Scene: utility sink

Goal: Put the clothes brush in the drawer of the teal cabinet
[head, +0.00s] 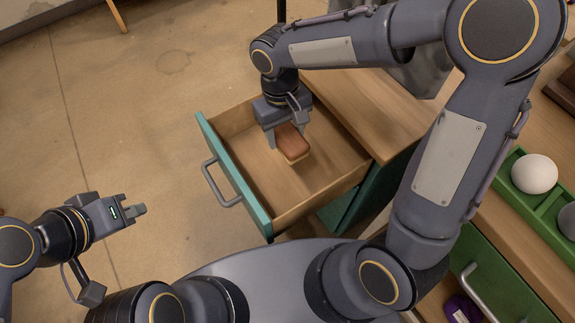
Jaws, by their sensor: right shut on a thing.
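The clothes brush (291,142) is a reddish-brown block with a paler lower edge. My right gripper (287,134) is shut on it and holds it over the inside of the open drawer; I cannot tell whether the brush touches the drawer floor. The drawer (228,178) has a teal front with a grey handle and a bare wooden inside. It is pulled out from the teal cabinet (352,200), which has a wooden top. My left gripper (136,211) is out to the left above the floor, away from the drawer; its jaw gap is unclear.
A green tray (510,172) with a white ball (534,174) and a grey ball (568,220) stands on the wooden counter at right. A green drawer front with a handle is below it. A purple item (461,309) shows at the bottom. The floor at left is clear.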

